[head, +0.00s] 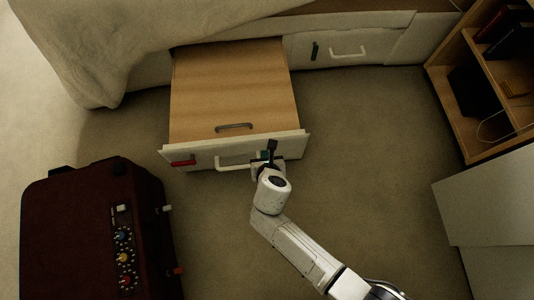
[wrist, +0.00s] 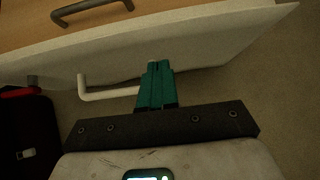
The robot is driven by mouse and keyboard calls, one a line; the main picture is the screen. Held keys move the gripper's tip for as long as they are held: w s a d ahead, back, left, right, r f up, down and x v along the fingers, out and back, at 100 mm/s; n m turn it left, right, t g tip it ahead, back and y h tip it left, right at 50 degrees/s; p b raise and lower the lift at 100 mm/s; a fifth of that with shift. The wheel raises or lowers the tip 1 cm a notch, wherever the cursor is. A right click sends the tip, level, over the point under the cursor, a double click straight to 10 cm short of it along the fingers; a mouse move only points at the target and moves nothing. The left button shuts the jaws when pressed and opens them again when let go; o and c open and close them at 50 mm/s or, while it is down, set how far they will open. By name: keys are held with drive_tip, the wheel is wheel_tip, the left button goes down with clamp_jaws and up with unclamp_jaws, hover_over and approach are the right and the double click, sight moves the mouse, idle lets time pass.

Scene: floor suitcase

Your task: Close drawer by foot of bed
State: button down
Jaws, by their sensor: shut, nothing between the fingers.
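The drawer (head: 228,90) under the bed is pulled out, with a wooden top board and a pale front panel (head: 203,152). The panel carries a white bar handle (head: 234,163) and a red piece at its left end. My gripper (head: 270,158) is at the right part of the drawer front, by the right end of the white handle. In the wrist view the teal fingers (wrist: 157,82) are together with nothing between them, close to the front panel (wrist: 190,50) and the right side of the white handle (wrist: 105,94). Whether they touch the panel I cannot tell.
A dark red suitcase (head: 85,235) stands on the floor at lower left. A second, shut drawer (head: 345,48) is to the right under the bed. A wooden shelf (head: 450,95) and a grey panel stand at right. Carpet between is clear.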

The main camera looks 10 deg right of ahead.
sight(263, 141)
drive_tip(key=shift+w+r+b, duration=0.15)
drive_tip(key=shift+w+b, duration=0.35)
drive_tip(key=shift+w, duration=1.4)
